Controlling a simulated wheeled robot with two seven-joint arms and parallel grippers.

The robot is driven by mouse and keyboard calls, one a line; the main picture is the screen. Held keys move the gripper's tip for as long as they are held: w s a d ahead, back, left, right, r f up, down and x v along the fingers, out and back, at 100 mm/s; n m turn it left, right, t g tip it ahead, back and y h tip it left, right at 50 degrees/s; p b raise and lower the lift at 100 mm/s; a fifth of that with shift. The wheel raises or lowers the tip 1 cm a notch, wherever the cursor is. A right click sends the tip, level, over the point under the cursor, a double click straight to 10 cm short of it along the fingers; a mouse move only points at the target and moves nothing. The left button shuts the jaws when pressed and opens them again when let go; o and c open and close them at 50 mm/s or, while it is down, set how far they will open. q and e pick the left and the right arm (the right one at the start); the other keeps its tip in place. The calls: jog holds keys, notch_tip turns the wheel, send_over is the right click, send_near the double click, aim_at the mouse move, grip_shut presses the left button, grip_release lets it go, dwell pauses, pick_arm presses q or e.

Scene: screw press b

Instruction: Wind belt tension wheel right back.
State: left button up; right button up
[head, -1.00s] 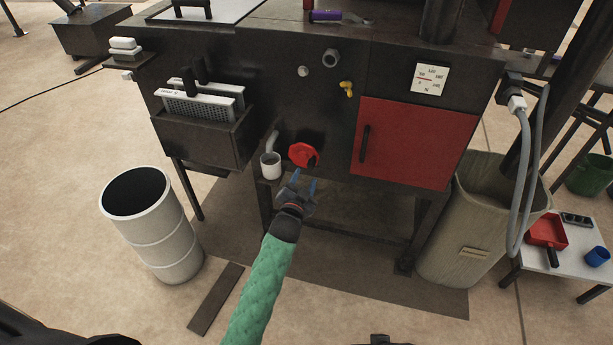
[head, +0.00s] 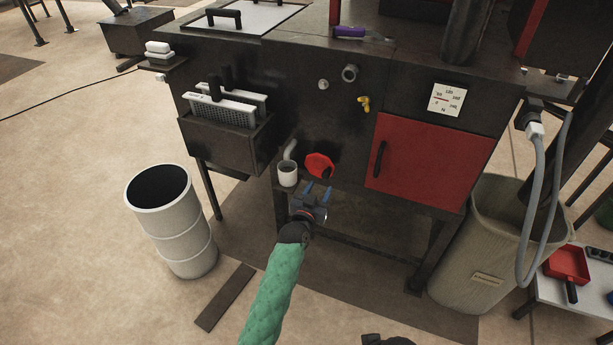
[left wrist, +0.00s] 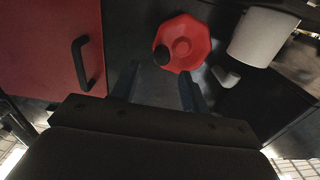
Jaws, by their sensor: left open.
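The red eight-sided wheel (head: 320,163) is on the dark front panel of the machine, left of the red door and low down. In the left wrist view the wheel (left wrist: 186,40) shows face-on, with a round dark knob (left wrist: 161,55) near its rim. My left gripper (head: 318,187) is just below and in front of the wheel. Its two blue fingers are open and empty. In the left wrist view the left gripper (left wrist: 158,88) has its fingers below the wheel, one towards each side. I see no contact with the wheel.
A white cup (head: 287,173) stands left of the wheel, beneath a pipe. The red door (head: 430,160) with a black handle is to the right. A dark box (head: 225,140) juts out at left. A white drum (head: 172,220) and a beige bin (head: 480,250) stand on the floor.

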aim_at(324, 177)
pick_arm(q)
jog(key=shift+w, duration=0.45)
jog(key=x, duration=0.4)
jog(key=shift+w+p, duration=0.35)
jog(key=shift+p, duration=0.05)
jog(key=shift+x, duration=1)
jog(key=shift+d+f, duration=0.1)
jog(key=shift+f, duration=0.05)
pick_arm(e)
jog(key=shift+s+d+r+g+h, duration=0.2)
jog(key=shift+d+r, duration=0.1)
jog(key=shift+r, duration=0.15)
jog(key=shift+s+d+r+g+h, duration=0.1)
jog(key=shift+s+d+r, duration=0.05)
jog(key=shift+d+r, duration=0.2)
pick_arm(q)
jog(key=shift+c, duration=0.5)
pick_arm(e)
jog(key=shift+s+f, duration=0.1)
pick_arm(q)
jog(key=c, duration=0.9)
pick_arm(e)
jog(key=shift+s+a+f, duration=0.1)
jog(key=shift+s+f, duration=0.1)
